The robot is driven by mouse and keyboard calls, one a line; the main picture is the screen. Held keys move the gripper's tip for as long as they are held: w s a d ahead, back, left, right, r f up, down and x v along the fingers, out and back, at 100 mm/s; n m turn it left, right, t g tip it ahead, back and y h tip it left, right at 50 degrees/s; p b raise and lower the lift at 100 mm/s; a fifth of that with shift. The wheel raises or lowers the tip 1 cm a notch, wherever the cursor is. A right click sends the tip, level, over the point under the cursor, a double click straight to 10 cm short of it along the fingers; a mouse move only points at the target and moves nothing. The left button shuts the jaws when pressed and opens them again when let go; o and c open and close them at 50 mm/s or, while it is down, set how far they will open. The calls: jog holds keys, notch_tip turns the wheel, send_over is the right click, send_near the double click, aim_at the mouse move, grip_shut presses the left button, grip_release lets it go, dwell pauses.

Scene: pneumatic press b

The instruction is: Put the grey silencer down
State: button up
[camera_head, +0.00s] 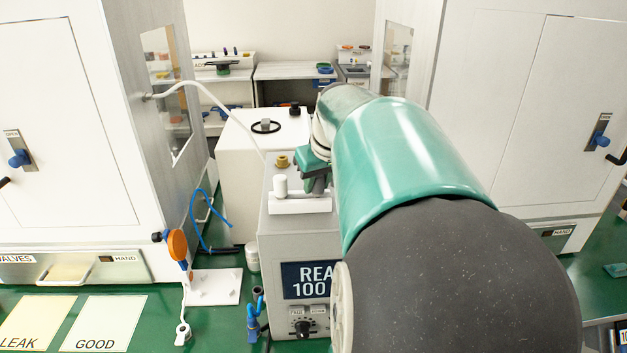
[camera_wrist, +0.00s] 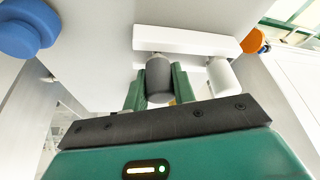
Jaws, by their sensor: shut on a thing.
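The grey silencer (camera_wrist: 159,78) is a dark grey cylinder with a lighter end, held between the green fingers of my gripper (camera_wrist: 159,88) in the wrist view. Its far end meets the edge of a white block (camera_wrist: 190,40); I cannot tell whether it rests there. A white cylinder (camera_wrist: 221,77) stands on the same block, right of the silencer. In the head view my gripper (camera_head: 316,172) is over the right part of the white block (camera_head: 300,205), beside the white cylinder (camera_head: 280,185). My arm hides part of the block's right side.
The block sits on a grey unit (camera_head: 283,237) with a display. A brass fitting (camera_head: 282,160) stands behind the white cylinder. A white hose (camera_head: 215,98) runs down to the unit from the left cabinet (camera_head: 60,130). LEAK (camera_head: 40,320) and GOOD (camera_head: 105,322) mats lie front left.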

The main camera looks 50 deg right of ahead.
jog(key=shift+f, duration=0.25)
jog(key=o, duration=0.8)
jog(key=shift+s+d, duration=0.1)
